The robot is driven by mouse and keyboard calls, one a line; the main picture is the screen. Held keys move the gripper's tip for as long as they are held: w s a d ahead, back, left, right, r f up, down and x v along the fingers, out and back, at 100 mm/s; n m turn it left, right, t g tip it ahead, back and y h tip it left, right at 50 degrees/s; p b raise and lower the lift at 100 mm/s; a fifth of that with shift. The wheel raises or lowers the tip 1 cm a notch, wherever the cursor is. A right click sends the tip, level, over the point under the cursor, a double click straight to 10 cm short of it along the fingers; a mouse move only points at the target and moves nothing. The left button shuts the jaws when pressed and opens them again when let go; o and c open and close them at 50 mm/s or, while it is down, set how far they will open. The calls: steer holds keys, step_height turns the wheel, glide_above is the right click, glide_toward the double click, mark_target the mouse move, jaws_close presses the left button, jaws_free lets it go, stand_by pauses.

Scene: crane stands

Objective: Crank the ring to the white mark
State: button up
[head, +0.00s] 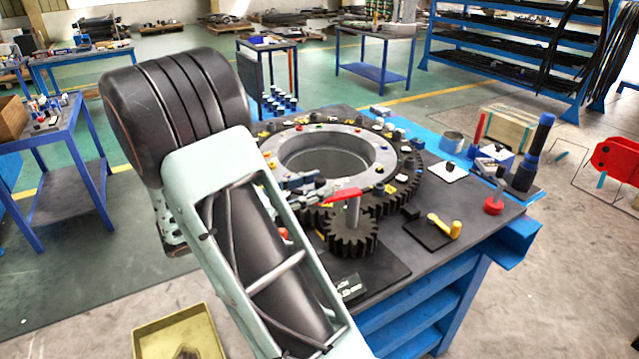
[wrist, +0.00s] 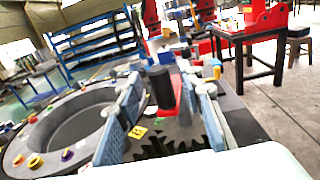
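The large dark toothed ring (head: 408,192) lies on the stand's table, with several coloured pieces around its top. A small dark pinion gear (head: 352,240) sits at its near edge, with a grey post and a red crank arm (head: 343,196) on top. In the wrist view a black upright handle (wrist: 160,88) stands by the red arm. My gripper (wrist: 162,95) has its two blue-grey fingers apart, one on each side of the handle, with gaps visible. In the head view my gripper (head: 302,188) is partly hidden by my arm. I cannot pick out the white mark with certainty.
A yellow-handled piece (head: 447,227) lies on a dark pad right of the pinion. A yellow tray (head: 178,333) is on the floor.

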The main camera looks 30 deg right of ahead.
steer(key=shift+d, duration=0.65)
jaws_close()
